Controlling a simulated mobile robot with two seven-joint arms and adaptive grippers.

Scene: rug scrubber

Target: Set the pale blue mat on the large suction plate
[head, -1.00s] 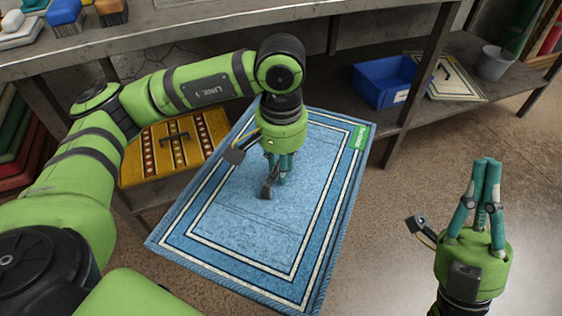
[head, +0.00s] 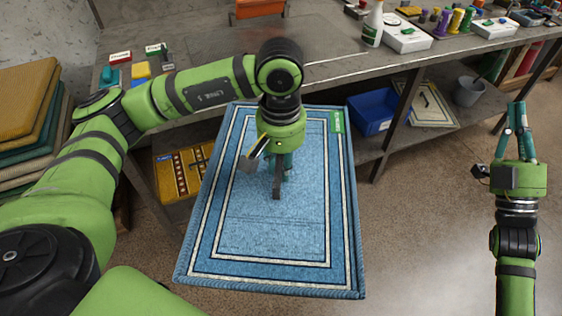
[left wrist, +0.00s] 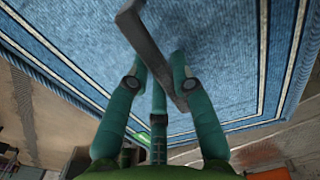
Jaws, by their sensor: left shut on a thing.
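The pale blue mat (head: 275,222), with darker blue and cream border stripes and a green tag at one corner, hangs or lies spread under my left gripper (head: 279,180). My left gripper is shut on the dark grey handle on the mat's face. In the left wrist view the handle (left wrist: 150,45) runs between the teal fingers, with the mat (left wrist: 225,50) behind it. The mat appears held off the floor in front of the bench. My right gripper (head: 517,110) is empty at the right, fingertips together, pointing up the picture. I cannot make out the large suction plate.
A long grey workbench (head: 330,68) crosses the back, with a spray bottle (head: 374,24) and brushes on top. Its lower shelf holds a yellow patterned mat (head: 180,172), a blue bin (head: 372,112) and a cream mat (head: 428,105). Stacked mats stand left. The floor (head: 430,220) at right is clear.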

